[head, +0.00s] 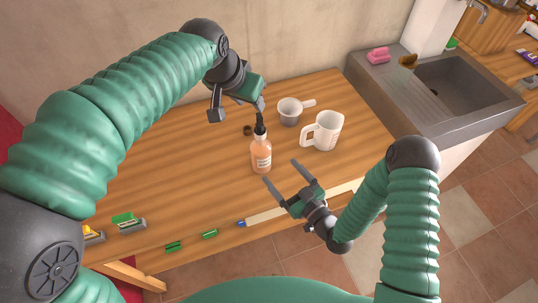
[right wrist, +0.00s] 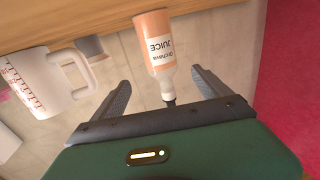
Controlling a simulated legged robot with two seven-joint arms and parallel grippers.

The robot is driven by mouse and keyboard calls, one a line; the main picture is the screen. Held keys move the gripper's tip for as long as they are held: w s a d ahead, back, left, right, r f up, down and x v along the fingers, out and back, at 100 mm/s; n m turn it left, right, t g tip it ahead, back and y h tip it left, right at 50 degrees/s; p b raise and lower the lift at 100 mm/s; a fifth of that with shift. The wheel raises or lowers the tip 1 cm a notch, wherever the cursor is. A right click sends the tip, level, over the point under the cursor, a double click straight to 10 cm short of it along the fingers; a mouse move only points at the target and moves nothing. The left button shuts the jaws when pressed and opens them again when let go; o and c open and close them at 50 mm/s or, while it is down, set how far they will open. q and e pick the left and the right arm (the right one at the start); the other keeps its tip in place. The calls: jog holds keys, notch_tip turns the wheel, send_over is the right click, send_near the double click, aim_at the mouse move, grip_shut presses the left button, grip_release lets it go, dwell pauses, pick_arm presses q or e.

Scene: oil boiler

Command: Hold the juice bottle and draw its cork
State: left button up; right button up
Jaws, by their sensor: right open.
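The juice bottle (head: 261,155), orange with a white label, stands upright on the wooden table. Its narrow neck ends in a dark top (head: 260,130); I cannot tell the cork apart from it. My left gripper (head: 238,112) is open above and behind the bottle, with one finger close to the dark top in the picture; contact is unclear. My right gripper (head: 289,182) is open and empty in front of the bottle, its fingers pointing at it. In the right wrist view the bottle (right wrist: 157,45) appears upside down between the spread fingers (right wrist: 158,93), not gripped.
A small dark round thing (head: 248,130) lies behind the bottle. A grey cup with a handle (head: 290,112) and a white measuring jug (head: 324,131) stand to the right. Green pieces (head: 209,234) lie at the front edge. A sink (head: 455,90) is at far right.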

aim_at(262, 150)
jog(key=x, duration=1.1)
jog(key=shift+a, duration=0.1)
grip_shut()
dwell(0.8)
